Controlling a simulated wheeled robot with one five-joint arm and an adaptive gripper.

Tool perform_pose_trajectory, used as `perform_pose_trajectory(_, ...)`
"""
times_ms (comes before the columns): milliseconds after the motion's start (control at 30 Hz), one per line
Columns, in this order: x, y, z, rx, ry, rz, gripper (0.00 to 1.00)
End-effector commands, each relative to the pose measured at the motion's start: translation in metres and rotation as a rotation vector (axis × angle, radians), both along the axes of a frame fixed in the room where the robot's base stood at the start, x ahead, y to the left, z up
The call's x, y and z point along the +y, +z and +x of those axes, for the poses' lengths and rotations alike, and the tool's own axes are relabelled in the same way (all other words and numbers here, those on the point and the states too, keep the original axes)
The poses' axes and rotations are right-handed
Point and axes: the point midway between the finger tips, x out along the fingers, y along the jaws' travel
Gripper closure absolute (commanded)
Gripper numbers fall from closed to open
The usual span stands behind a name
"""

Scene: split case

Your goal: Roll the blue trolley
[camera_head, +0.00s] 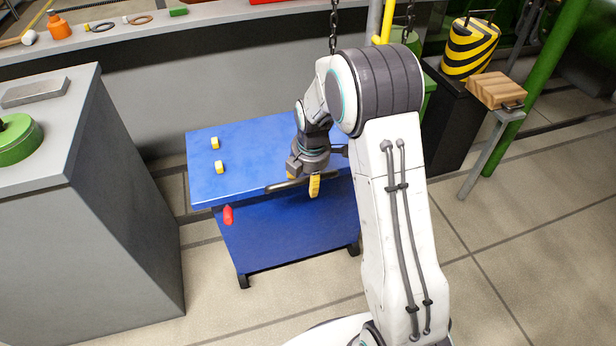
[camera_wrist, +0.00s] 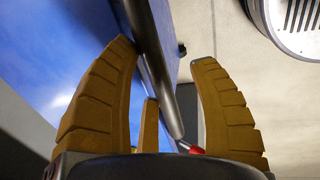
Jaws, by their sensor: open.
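The blue trolley (camera_head: 250,150) stands on the floor in the middle of the head view, with a dark handle bar (camera_head: 283,186) along its front edge. My gripper (camera_head: 314,187) is over that front edge at the bar; one yellow finger shows in front of it. In the wrist view the dark bar (camera_wrist: 158,65) runs between my spread yellow fingers, with the blue trolley top (camera_wrist: 75,45) to the left. The fingers are open and not closed around the bar. My arm hides the trolley's right side.
A grey cabinet (camera_head: 95,190) stands left of the trolley, a long workbench (camera_head: 180,45) behind it. Two small yellow pieces (camera_head: 218,155) sit on its top; a red piece (camera_head: 228,215) is at its front left. A black stand (camera_head: 455,110) is at right. Floor (camera_head: 520,240) is clear at front right.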

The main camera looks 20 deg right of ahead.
Motion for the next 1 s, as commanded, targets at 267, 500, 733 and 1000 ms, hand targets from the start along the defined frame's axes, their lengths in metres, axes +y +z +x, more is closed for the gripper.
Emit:
perform_pose_trajectory(267, 0.000, 0.030, -0.004, -0.008, 0.000, 0.000, 0.45)
perform_pose_trajectory(500, 0.000, 0.071, -0.012, -0.007, 0.000, 0.000, 0.45)
perform_pose_trajectory(733, 0.000, 0.101, -0.018, -0.003, 0.000, 0.000, 0.45)
perform_pose_trajectory(1000, 0.000, 0.116, -0.022, 0.000, 0.000, 0.000, 0.45)
